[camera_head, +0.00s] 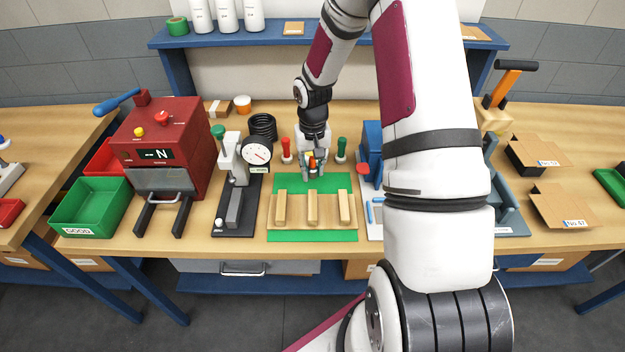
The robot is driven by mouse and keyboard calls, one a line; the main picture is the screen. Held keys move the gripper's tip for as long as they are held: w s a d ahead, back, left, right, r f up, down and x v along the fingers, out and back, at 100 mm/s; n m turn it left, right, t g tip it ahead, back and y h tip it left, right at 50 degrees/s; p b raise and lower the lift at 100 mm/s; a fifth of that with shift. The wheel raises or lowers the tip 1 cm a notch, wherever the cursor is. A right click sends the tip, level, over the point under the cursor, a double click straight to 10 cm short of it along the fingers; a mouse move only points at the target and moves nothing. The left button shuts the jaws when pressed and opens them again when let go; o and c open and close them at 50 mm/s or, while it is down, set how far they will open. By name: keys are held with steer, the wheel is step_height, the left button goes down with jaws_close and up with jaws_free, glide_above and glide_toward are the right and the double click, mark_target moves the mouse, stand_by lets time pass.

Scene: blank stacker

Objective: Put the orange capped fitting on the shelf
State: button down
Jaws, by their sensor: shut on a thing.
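The orange capped fitting (312,163) is between the fingers of my gripper (313,170). Its orange top shows, and the fingers hide most of its lower part. My gripper is shut on it, pointing down at the back edge of the green mat on the bench. I cannot tell whether the fitting touches the bench. The blue shelf (225,40) runs along the back, above and behind my gripper. My arm hides part of its right half.
A red-topped fitting (286,150) and a green-topped fitting (341,150) flank my gripper closely. White bottles (227,16) and a green tape roll (177,26) stand on the shelf's left. A small tan card (293,28) lies mid-shelf; bare shelf shows around it.

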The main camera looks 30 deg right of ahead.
mark_target(313, 187)
steer(key=shift+f, duration=2.2)
steer(key=shift+f, duration=0.15)
steer(key=c, duration=1.3)
jaws_free()
